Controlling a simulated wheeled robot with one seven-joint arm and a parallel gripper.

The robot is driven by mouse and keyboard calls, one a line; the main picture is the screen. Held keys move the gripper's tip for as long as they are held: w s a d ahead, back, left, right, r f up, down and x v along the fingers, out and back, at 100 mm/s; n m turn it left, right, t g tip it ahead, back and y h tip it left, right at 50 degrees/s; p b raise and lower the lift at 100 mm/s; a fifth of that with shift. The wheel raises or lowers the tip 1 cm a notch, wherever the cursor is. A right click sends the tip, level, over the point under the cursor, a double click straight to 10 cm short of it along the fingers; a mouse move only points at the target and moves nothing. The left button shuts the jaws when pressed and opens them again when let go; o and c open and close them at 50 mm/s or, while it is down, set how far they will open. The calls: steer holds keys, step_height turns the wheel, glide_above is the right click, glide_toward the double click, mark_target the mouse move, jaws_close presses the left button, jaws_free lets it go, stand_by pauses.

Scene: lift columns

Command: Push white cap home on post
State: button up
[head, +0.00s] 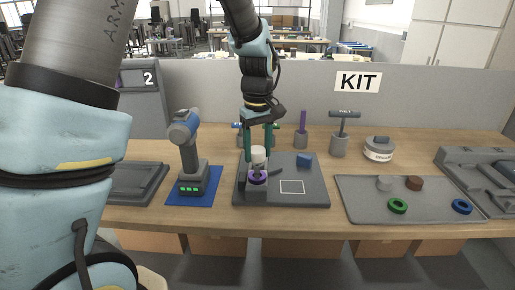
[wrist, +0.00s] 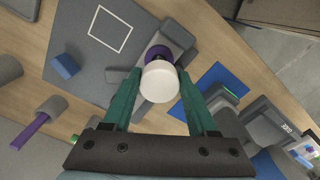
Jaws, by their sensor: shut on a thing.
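The white cap (head: 258,154) is between the two green fingers of my gripper (head: 258,158), which is shut on it. In the wrist view the cap (wrist: 159,83) sits between the fingertips of my gripper (wrist: 159,76). The cap looks upright, above a purple ring (head: 257,177) on a grey block at the front left of the dark grey board (head: 315,190). The purple ring also shows just past the cap in the wrist view (wrist: 158,51). The post under the cap is mostly hidden, and I cannot tell how far down the cap sits.
A blue block (head: 304,160) and a white square outline share the board. A drill (head: 188,150) stands on a blue mat at left. A grey tray (head: 365,208) with green and blue rings lies at right. Tools and a round container (head: 378,150) stand behind.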

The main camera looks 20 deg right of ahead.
mark_target(258, 166)
steer(key=shift+f+b, duration=0.3)
steer(key=shift+f, duration=0.4)
steer(key=shift+f+b, duration=0.45)
steer(key=shift+f, duration=0.9)
stand_by(0.5)
steer(key=shift+f, duration=0.25)
stand_by(1.6)
steer(key=o, duration=1.5)
steer(key=shift+r, duration=0.1)
steer(key=shift+o, duration=0.2)
steer(key=shift+r+p, duration=0.15)
steer(key=shift+p, duration=0.2)
steer(key=shift+r+p, duration=0.6)
steer(key=shift+r, duration=0.1)
steer(key=shift+r, duration=0.2)
steer(key=shift+r+p, duration=2.15)
steer(key=shift+r, duration=0.3)
